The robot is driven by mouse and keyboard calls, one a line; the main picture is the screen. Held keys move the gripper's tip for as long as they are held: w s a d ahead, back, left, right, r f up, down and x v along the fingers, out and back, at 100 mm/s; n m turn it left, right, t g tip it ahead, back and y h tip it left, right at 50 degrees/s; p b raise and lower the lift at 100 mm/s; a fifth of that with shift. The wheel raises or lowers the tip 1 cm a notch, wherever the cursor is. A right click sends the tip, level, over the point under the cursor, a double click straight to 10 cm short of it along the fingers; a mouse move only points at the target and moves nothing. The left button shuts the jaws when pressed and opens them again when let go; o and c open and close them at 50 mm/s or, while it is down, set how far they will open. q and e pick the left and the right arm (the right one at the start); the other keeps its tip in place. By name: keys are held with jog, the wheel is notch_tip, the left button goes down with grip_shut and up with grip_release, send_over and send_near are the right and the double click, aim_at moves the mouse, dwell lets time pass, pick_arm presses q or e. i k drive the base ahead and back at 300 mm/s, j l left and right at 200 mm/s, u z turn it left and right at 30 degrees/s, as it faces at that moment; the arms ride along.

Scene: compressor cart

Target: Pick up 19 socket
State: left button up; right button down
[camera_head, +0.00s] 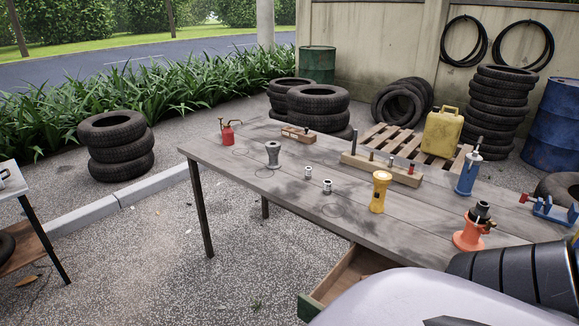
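Two small silver sockets stand apart on the grey wooden table (235,168): one socket (308,172) farther back, the other socket (327,187) a little nearer and to the right. No size marking is legible, so I cannot tell which is the 19. A long wooden block (395,174) behind them has several upright pieces in it; a smaller wooden block (299,134) stands farther left. Neither of my grippers shows.
A yellow flashlight (380,191), grey flared object (273,154), red oil can (228,134), blue bottle (468,173), orange jack (472,232) and blue vise (552,209) stand on the table. An open drawer (345,275) juts out at the front. Bare tabletop surrounds the sockets.

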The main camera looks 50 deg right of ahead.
aim_at(309, 169)
jog(key=i+z, duration=0.25)
jog(key=i, duration=0.3)
jog(key=i+j+z, duration=0.2)
jog(key=i, duration=0.35)
jog(key=i+z, duration=0.5)
jog(key=i, duration=0.6)
jog(key=i+z, duration=0.3)
jog(key=i+j+z, duration=0.25)
jog(key=i, duration=0.25)
jog(key=z, duration=1.3)
